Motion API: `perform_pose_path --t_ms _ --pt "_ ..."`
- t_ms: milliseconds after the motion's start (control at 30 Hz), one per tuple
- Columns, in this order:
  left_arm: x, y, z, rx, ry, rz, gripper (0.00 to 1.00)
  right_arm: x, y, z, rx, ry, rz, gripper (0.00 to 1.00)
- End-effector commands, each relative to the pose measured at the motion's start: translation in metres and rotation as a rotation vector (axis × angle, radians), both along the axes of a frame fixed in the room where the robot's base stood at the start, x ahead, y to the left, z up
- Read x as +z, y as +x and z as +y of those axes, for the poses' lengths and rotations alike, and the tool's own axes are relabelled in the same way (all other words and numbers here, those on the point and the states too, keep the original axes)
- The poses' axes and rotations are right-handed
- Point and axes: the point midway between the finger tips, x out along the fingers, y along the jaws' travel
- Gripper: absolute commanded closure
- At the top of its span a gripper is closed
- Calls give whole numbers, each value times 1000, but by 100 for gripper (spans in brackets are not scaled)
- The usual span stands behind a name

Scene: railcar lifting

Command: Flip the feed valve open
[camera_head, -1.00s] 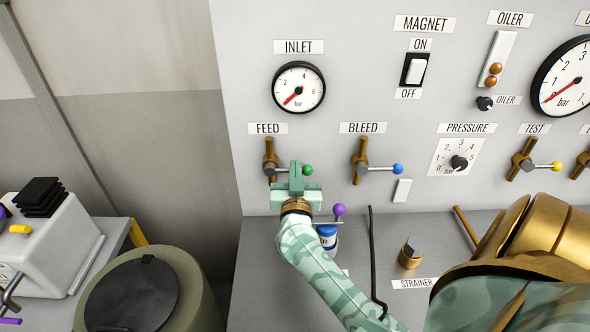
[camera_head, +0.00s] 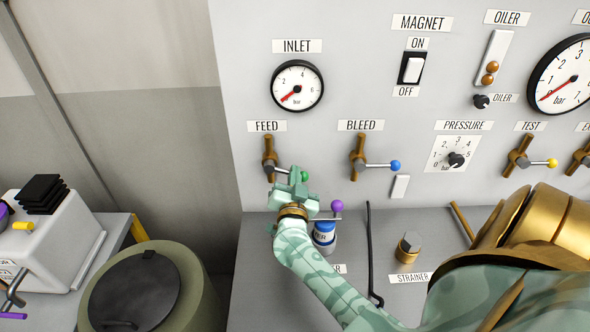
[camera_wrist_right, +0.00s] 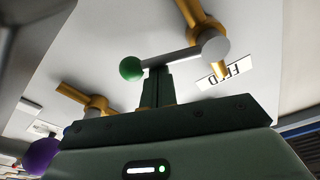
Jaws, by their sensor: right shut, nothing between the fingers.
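The feed valve is a brass pipe piece (camera_head: 268,150) below the FEED label, with a lever ending in a green ball knob (camera_head: 304,176). The lever points right, across the pipe. In the right wrist view the green knob (camera_wrist_right: 131,69) and the grey lever (camera_wrist_right: 178,58) show clear of the jaws. My left gripper is out of view.
The bleed valve (camera_head: 358,155) with a blue knob (camera_head: 395,166) is to the right.

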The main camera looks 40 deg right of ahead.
Motion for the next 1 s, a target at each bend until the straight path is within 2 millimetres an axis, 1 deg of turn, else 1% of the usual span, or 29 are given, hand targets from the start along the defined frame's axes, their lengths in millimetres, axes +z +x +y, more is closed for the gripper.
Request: perform_pose_path --t_ms 200,600,1000 --pt "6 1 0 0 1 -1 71 -8 1 2 0 100 -82 100" --pt "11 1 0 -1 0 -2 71 -16 3 3 0 96 -81 100" --pt "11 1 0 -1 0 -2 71 -16 3 3 -1 95 -80 100"
